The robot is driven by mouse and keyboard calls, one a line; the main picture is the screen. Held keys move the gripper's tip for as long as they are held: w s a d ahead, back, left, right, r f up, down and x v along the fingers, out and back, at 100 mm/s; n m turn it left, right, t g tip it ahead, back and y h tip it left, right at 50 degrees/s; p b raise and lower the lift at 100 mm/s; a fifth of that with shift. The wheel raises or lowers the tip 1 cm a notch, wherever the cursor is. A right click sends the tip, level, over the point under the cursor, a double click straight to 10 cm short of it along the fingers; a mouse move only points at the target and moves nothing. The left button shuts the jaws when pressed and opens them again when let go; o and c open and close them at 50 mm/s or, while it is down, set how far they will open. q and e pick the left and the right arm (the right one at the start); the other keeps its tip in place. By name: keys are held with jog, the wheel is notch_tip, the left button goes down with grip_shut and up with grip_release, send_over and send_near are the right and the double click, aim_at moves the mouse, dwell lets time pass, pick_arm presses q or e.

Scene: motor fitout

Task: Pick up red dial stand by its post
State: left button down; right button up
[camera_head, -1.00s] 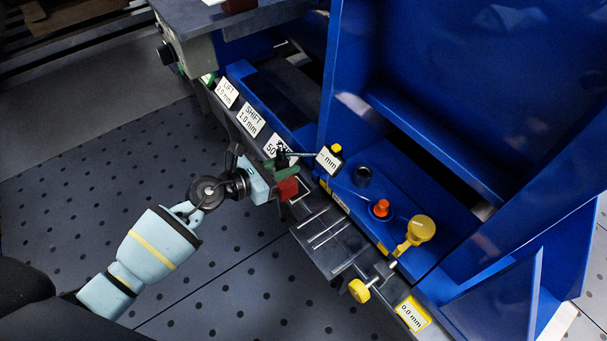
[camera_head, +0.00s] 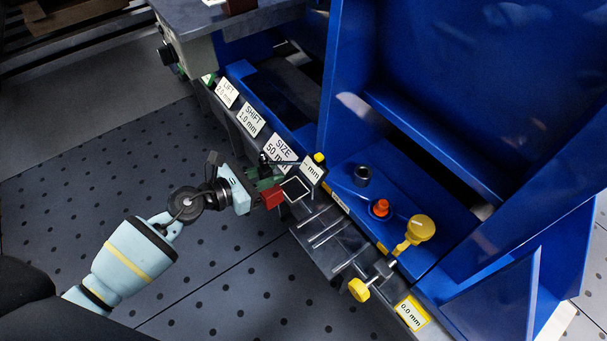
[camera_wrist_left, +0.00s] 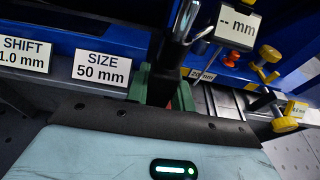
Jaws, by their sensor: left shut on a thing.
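The red dial stand shows in the head view as a red base block (camera_head: 271,198), a dark thin arm and a grey gauge (camera_head: 313,170) with a yellow cap. My left gripper (camera_head: 268,183) has green fingers shut on the stand's dark post, above the red base. In the left wrist view the post (camera_wrist_left: 184,22) rises between the green fingers (camera_wrist_left: 168,88), and the gauge (camera_wrist_left: 236,26) reads "-- mm". The base is mostly hidden there. The stand appears clear of the white-outlined square (camera_head: 297,189) on the ledge. My right gripper is not in view.
The grey slotted ledge (camera_head: 325,240) runs along the blue machine (camera_head: 440,70). An orange knob (camera_head: 380,208), a yellow knob (camera_head: 421,228) and a yellow thumbscrew (camera_head: 358,290) stand to the right. A SIZE label (camera_head: 284,148) is behind the gripper. Floor on the left is free.

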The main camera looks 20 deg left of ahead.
aim_at(260, 173)
pick_arm(q)
jog(key=shift+s+a+r, duration=0.2)
jog(key=shift+s+a, duration=0.15)
jog(key=shift+r, duration=0.1)
jog(key=shift+s+a+r+p, duration=0.55)
jog(key=shift+s+r+p, duration=0.2)
jog(key=shift+r, duration=0.15)
jog(key=shift+s+a+r+p, duration=0.4)
jog(key=shift+s+r+p, duration=0.1)
jog(key=shift+r, duration=0.15)
jog(key=shift+s+a+r, duration=0.25)
jog(key=shift+s+r, duration=0.1)
